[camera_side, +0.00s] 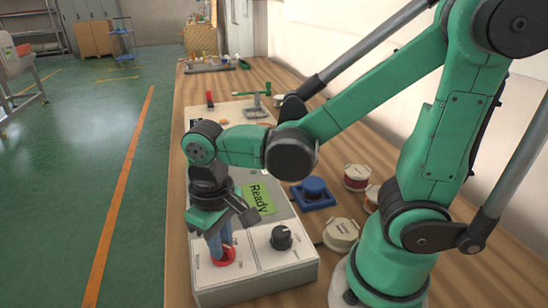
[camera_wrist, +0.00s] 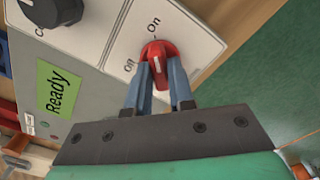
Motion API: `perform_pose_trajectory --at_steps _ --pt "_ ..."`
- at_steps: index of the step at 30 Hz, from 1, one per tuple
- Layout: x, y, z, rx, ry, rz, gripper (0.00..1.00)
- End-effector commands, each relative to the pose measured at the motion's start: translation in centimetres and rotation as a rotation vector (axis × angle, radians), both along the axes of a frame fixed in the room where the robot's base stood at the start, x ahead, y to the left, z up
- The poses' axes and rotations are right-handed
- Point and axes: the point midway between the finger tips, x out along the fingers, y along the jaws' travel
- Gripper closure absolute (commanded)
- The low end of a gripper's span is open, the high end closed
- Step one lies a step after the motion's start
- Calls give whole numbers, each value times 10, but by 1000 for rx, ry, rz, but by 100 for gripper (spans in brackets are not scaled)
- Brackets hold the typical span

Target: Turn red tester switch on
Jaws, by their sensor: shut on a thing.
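The red tester switch (camera_side: 223,257) is a round rotary knob at the front left of the grey tester box (camera_side: 270,274). In the wrist view the red switch (camera_wrist: 161,48) has "On" and "Off" printed beside it. A white mark shows on its handle; I cannot tell surely which label it indicates. My gripper (camera_side: 221,247) points down at the switch from above. In the wrist view the blue fingers of my gripper (camera_wrist: 159,68) are on either side of the handle and shut on it. The fingers hide part of the handle's sides.
A black knob (camera_side: 281,237) stands on the box right of the switch, below a green "Ready" display (camera_side: 257,198). A blue button block (camera_side: 314,193) and wire spools (camera_side: 356,177) lie to the right on the wooden table (camera_side: 262,76). The green floor (camera_side: 80,150) is left of the table.

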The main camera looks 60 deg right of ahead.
Motion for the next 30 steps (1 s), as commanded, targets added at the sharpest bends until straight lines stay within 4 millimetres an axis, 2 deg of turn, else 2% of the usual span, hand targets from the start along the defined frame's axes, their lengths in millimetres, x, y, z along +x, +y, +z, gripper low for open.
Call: perform_pose_trajectory --at_steps 4,5,8,20,30 --pt "-1 0 0 -1 3 -2 100" --pt "-1 0 0 -1 3 -2 79" --pt "-1 0 0 -1 3 -2 50" --pt "0 0 4 0 1 0 50" --pt "0 0 40 0 1 0 50"
